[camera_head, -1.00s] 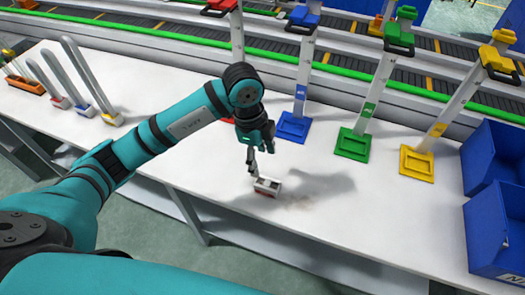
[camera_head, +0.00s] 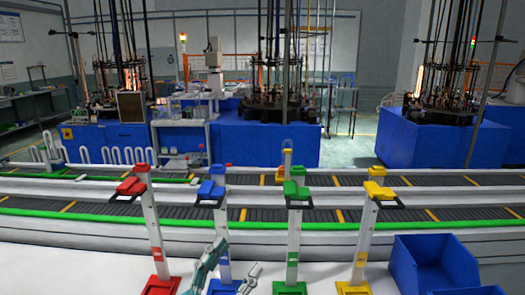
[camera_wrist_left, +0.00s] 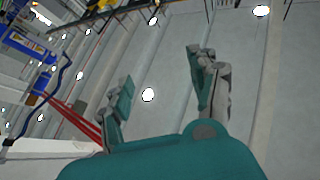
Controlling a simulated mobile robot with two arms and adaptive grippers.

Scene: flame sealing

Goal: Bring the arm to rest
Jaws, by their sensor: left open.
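My left gripper (camera_head: 236,258) shows at the bottom edge of the head view, in front of the blue stand. Its fingers point upward and are spread apart, with nothing between them. In the left wrist view the gripper (camera_wrist_left: 164,82) is open and empty, with the ceiling and its lights behind it. The rest of my left arm is below the head view. My right gripper is in neither view.
A red stand (camera_head: 154,230), blue stand (camera_head: 223,235), green stand (camera_head: 294,240) and yellow stand (camera_head: 364,240) stand on the white table (camera_head: 90,275). Blue bins (camera_head: 435,265) are at the right. A conveyor (camera_head: 440,214) runs behind.

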